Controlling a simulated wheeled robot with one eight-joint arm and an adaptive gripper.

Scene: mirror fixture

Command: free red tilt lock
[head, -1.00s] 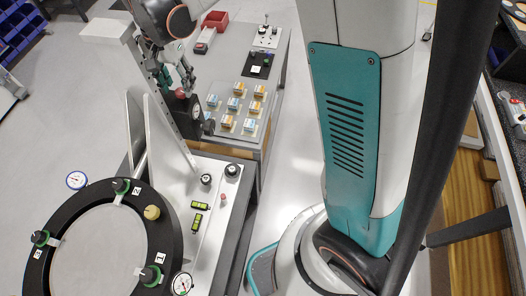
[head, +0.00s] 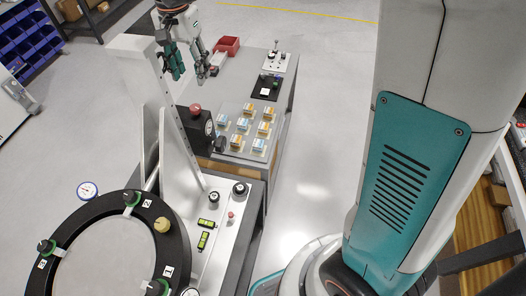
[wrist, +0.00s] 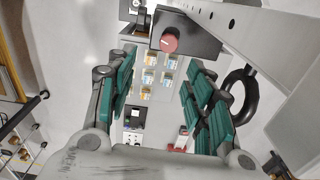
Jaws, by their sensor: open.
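The red tilt lock is a round red knob (head: 196,108) on top of a black block with a dial, beside the upright grey post of the mirror fixture. It also shows at the top of the wrist view (wrist: 169,43), between and beyond my fingertips. My gripper (head: 190,76) is open and empty, with its green-padded fingers spread wide. In the head view it is above the knob and apart from it. The fixture's black ring (head: 180,235) holds a pale round disc and carries numbered clamps with green collars.
A grey cart with a panel of orange and blue boxes (head: 243,124), a red bin (head: 228,46) and a joystick box (head: 277,61) stands behind the fixture. The fixture plate carries black knobs (head: 239,188) and green levels (head: 203,240). Open floor lies right of the cart.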

